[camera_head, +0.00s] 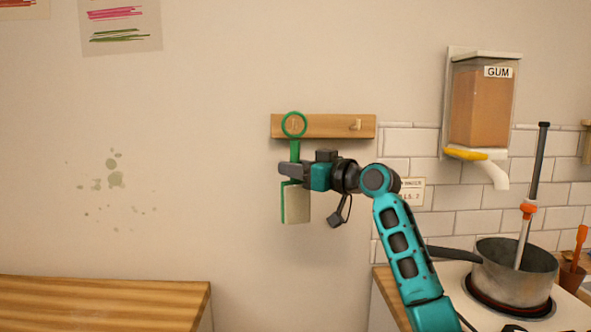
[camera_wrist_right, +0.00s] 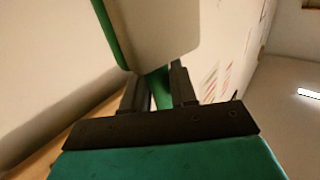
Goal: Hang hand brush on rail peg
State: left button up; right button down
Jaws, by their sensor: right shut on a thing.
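The hand brush (camera_head: 297,205) is green with a pale head and a ring at the top of its handle. It hangs upright, ring up, in front of the wooden rail (camera_head: 335,133) on the wall. The ring overlaps the rail's left part, where a peg shows faintly inside it; I cannot tell whether the peg passes through. Another peg (camera_head: 355,125) shows bare at the right. My right gripper (camera_head: 287,169) is shut on the brush handle below the ring. The right wrist view shows the green handle (camera_wrist_right: 157,88) between the fingers and the pale head beyond. My left gripper is not in view.
A gum dispenser (camera_head: 482,100) hangs on the wall at the right. Below it, a pot (camera_head: 515,275) with a long handle stands on a stove. A wooden counter (camera_head: 100,300) is at the lower left.

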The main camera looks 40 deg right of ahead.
pick_arm(q)
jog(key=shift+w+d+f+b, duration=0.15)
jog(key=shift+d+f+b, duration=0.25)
jog(key=shift+b, duration=0.35)
pick_arm(e)
jog(key=w+d+f, duration=0.2)
jog(key=w+d, duration=0.2)
jog(key=shift+w+f, duration=0.35)
jog(key=shift+w, duration=0.05)
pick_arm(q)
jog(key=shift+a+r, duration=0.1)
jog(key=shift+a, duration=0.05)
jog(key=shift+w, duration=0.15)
pick_arm(e)
jog(key=c, duration=0.8)
grip_release()
